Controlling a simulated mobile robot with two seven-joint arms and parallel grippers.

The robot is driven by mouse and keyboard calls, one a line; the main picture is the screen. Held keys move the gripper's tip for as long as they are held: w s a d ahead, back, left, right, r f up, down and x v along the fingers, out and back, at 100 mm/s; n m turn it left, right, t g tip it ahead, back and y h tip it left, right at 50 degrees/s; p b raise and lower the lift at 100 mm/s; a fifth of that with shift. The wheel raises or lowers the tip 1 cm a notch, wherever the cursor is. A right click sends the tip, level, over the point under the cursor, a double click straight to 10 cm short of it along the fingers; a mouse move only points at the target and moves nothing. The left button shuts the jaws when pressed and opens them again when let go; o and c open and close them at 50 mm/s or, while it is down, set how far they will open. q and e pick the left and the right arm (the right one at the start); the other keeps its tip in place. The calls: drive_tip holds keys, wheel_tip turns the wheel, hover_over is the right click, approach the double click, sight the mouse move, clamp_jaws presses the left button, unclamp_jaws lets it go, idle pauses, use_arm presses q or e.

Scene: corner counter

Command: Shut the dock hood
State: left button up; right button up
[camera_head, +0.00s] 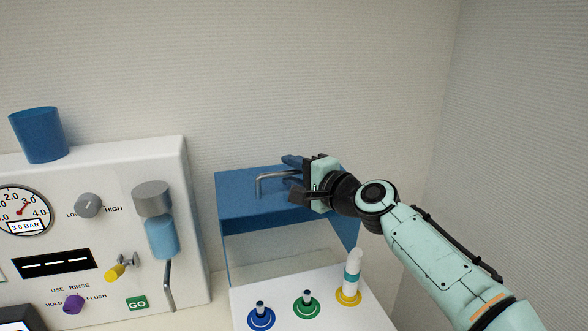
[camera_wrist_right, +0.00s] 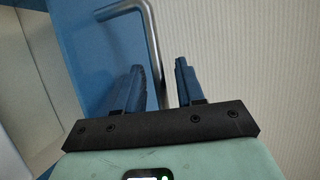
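The dock hood (camera_head: 240,208) is blue and stands raised over the back of the white dock (camera_head: 345,312), with an open space beneath its front panel. A grey metal bar handle (camera_head: 262,187) sticks out from the hood. My right gripper (camera_head: 291,178) is at the right part of this handle. In the right wrist view, the handle (camera_wrist_right: 152,45) runs between the two blue fingers of the gripper (camera_wrist_right: 161,85). The fingers are apart, with a visible gap between the bar and the right finger. My left gripper is out of view.
The dock's front carries a blue post (camera_head: 261,318), a green post (camera_head: 306,305) and a yellow-ringed post with a white-and-teal piece (camera_head: 352,275). A white machine (camera_head: 190,220) with gauge and knobs stands left, a blue cup (camera_head: 39,138) on top. Walls close off the back and right.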

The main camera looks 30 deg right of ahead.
clamp_jaws()
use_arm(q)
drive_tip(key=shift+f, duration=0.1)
use_arm(e)
drive_tip(key=shift+s, duration=0.1)
